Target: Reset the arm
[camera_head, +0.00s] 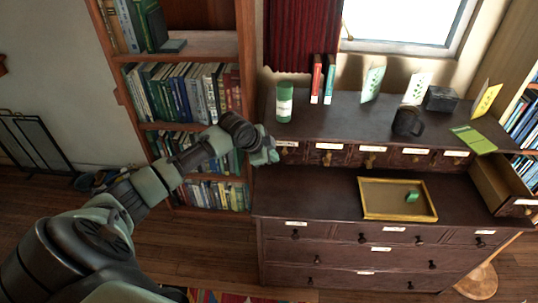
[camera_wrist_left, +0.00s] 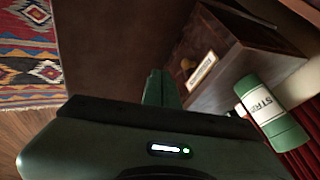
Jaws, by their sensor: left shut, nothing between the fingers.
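My left arm (camera_head: 150,180) comes in from the lower left and reaches in front of the bookshelf. My left gripper (camera_head: 270,155) is shut and empty beside the left end of the desk's small drawers. In the left wrist view the shut green fingers (camera_wrist_left: 161,90) point away over a dark surface, with nothing held. A green and white labelled bottle (camera_head: 284,102) stands on the desk's upper shelf above the gripper. It also shows in the left wrist view (camera_wrist_left: 268,108). My right gripper is not seen in either view.
The bookshelf (camera_head: 246,60) stands behind my arm. The dark desk (camera_head: 310,200) bears a yellow-framed tray (camera_head: 365,213) with a small green object (camera_head: 412,196). A drawer (camera_head: 497,183) stands open at the right. Books, cards and a black mug (camera_head: 407,122) line the upper shelf.

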